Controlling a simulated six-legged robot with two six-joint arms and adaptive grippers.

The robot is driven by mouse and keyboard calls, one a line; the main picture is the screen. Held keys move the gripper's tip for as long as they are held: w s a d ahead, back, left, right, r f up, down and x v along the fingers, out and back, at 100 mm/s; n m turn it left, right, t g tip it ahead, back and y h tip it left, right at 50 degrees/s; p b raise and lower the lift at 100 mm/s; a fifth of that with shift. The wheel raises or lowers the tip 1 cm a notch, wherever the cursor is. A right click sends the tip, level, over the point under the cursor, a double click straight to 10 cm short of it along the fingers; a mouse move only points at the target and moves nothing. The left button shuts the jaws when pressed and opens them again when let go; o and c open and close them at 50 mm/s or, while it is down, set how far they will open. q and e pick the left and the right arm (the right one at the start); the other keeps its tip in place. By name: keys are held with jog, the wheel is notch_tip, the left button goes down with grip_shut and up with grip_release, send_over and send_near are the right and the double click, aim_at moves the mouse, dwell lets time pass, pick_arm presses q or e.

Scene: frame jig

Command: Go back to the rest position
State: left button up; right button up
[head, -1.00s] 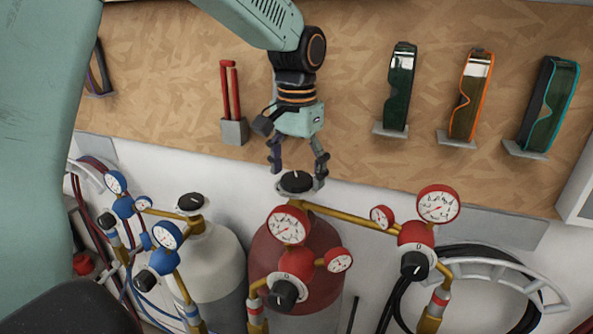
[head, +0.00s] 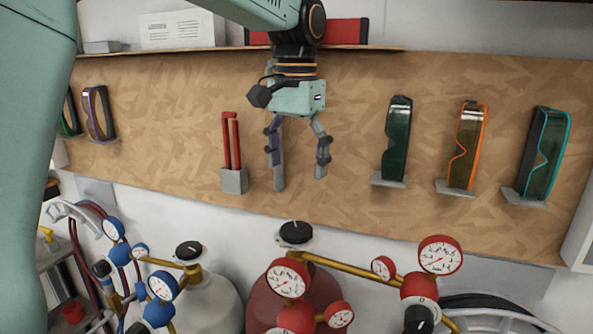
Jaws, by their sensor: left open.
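My left gripper (head: 299,180) hangs fingers-down in front of the wooden board, in the upper middle of the head view. Its two fingers are apart with nothing between them. Below it, clear of the fingertips, is the black valve knob (head: 295,233) on top of the dark red gas cylinder (head: 262,302). My right gripper is not in view.
The grey cylinder (head: 205,300) with blue gauges (head: 162,285) stands left of the red one. Red gauges (head: 440,255) stick out to the right. Goggles (head: 397,140) and a red-handled tool (head: 231,142) hang on the board (head: 340,100). A shelf runs above it.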

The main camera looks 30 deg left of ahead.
aim_at(296, 227)
pick_arm(q)
jog(key=shift+s, duration=0.1)
notch_tip(296, 227, down, 12)
jog(key=shift+f, duration=0.1)
dwell(0.6)
